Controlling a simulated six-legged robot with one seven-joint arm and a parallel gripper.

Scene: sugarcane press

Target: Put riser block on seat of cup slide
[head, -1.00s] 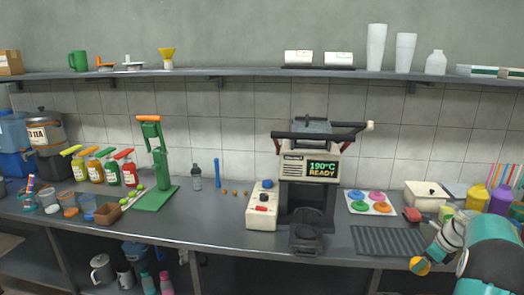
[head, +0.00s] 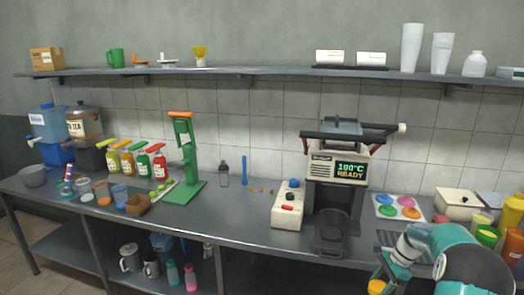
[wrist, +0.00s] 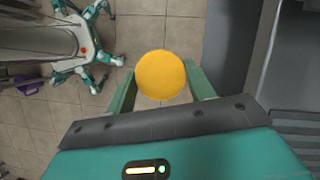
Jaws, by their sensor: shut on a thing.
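A round yellow block, which I take as the riser block (wrist: 160,75), sits between the green fingers of my gripper (wrist: 158,82) in the wrist view. My gripper is shut on it and holds it over the tiled floor. In the head view the yellow block (head: 377,286) shows at the bottom edge, below and in front of the counter edge. The cup slide (head: 330,240) is the dark round holder at the front foot of the sealing machine (head: 337,165). It is left of and beyond my gripper. Its seat looks empty from here.
A white control box (head: 288,208) stands left of the machine. A tray with coloured discs (head: 398,206) is to its right. A green press (head: 185,155) and sauce bottles (head: 143,163) stand further left. The counter front left of the machine (head: 235,232) is clear.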

